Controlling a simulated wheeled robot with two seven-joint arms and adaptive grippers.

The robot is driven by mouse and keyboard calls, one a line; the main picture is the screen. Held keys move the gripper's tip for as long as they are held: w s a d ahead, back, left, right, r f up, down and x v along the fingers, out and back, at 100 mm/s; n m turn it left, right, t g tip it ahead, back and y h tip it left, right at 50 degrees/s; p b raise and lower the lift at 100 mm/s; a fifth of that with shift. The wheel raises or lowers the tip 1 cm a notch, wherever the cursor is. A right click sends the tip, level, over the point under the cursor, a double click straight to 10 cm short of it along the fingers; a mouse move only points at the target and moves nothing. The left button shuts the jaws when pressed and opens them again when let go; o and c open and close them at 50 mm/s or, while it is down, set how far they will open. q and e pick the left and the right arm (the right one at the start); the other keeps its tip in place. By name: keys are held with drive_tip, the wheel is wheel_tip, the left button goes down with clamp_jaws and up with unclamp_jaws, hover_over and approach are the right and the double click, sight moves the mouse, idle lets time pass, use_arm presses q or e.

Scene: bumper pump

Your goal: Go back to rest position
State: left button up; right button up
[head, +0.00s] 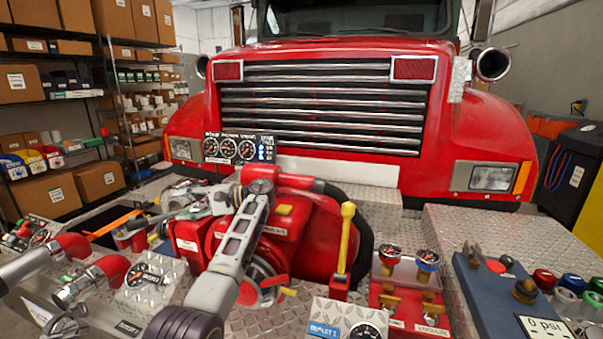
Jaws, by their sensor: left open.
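My left arm rises from the bottom edge, left of centre, and reaches up over the red pump on the truck's bumper. Its grey link crosses in front of the red pump body (309,222). My left gripper (188,204) is at the far end, left of the pump's top, among grey fittings that make its outline hard to read. It is open, and I see nothing held in it. Whether its fingers touch the parts around it cannot be told. My right gripper is not in view.
A red truck (340,135) fills the back. A yellow-handled lever (345,238) stands right of the pump. Gauges on a red manifold (408,310) and a blue panel (510,300) are at right. Shelves with boxes (45,195) stand at left. Bare tread plate (450,228) lies right of centre.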

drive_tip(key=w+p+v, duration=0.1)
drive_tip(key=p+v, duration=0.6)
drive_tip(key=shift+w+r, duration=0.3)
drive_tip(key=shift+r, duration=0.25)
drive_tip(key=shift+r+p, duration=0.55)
drive_tip(key=shift+p, duration=0.2)
